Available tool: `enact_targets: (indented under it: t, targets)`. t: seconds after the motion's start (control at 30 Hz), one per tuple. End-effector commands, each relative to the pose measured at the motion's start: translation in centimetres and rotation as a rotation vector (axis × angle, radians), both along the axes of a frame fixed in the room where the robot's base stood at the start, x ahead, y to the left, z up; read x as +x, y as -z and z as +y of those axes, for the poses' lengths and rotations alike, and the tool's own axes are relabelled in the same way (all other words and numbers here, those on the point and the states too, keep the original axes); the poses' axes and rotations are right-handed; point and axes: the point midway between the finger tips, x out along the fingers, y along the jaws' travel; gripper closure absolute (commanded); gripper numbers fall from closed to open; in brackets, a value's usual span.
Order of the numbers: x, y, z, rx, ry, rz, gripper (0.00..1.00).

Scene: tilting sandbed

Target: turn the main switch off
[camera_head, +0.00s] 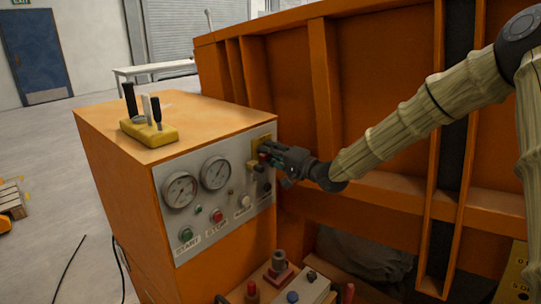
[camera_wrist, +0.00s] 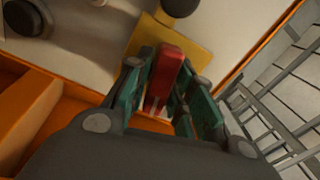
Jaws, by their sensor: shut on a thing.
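The main switch has a red handle (camera_wrist: 166,66) on a yellow plate (camera_wrist: 203,45), which also shows in the head view (camera_head: 264,139) at the upper right of the grey control panel. My gripper (camera_head: 273,157) reaches the panel from the right. In the wrist view its green-padded fingers (camera_wrist: 160,82) are on both sides of the red handle and are shut on it. The fingers hide part of the switch in the head view, so its exact position is hard to read there.
The panel (camera_head: 210,243) also carries two gauges (camera_head: 180,189), a green START button (camera_head: 186,234), a red STOP button (camera_head: 217,215) and knobs close below my gripper. A yellow block with levers (camera_head: 149,130) stands on the orange cabinet. The orange sandbed wall (camera_head: 285,75) is behind my arm.

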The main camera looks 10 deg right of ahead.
Motion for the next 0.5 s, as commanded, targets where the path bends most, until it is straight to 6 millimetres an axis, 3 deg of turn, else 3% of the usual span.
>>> enact_targets:
  t: [0.5]
  targets:
    - [-0.04,0.4,-0.02,-0.386,0.0,-0.297,1.0]
